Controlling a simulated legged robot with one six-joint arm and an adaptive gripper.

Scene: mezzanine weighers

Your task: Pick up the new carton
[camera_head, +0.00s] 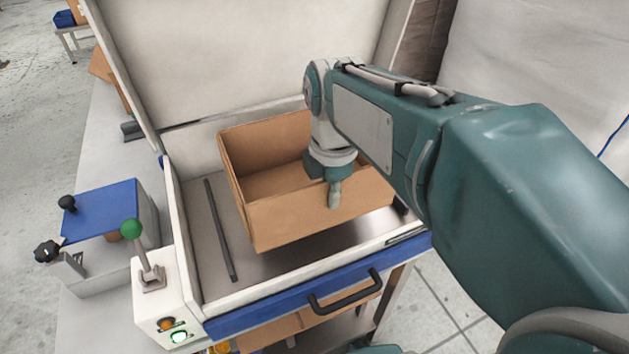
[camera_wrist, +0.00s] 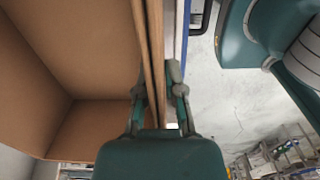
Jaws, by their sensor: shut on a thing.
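The carton (camera_head: 290,222) is an open-topped brown cardboard box in the head view. It is inside the white machine bay, slightly tilted. My gripper (camera_head: 334,192) is at its near wall, pointing down over the rim. In the wrist view my gripper (camera_wrist: 160,95) is shut on the carton's wall, with one finger on the inner side and one on the outer. The carton's inside (camera_wrist: 70,60) looks empty there. Whether the carton's underside touches the bay floor I cannot tell.
The white machine's raised lid (camera_head: 240,50) stands behind the carton. A dark bar (camera_head: 220,230) lies on the bay floor at left. The blue front edge has a black handle (camera_head: 345,291). A green-knobbed lever (camera_head: 131,230) and a blue-topped unit (camera_head: 103,210) stand at left.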

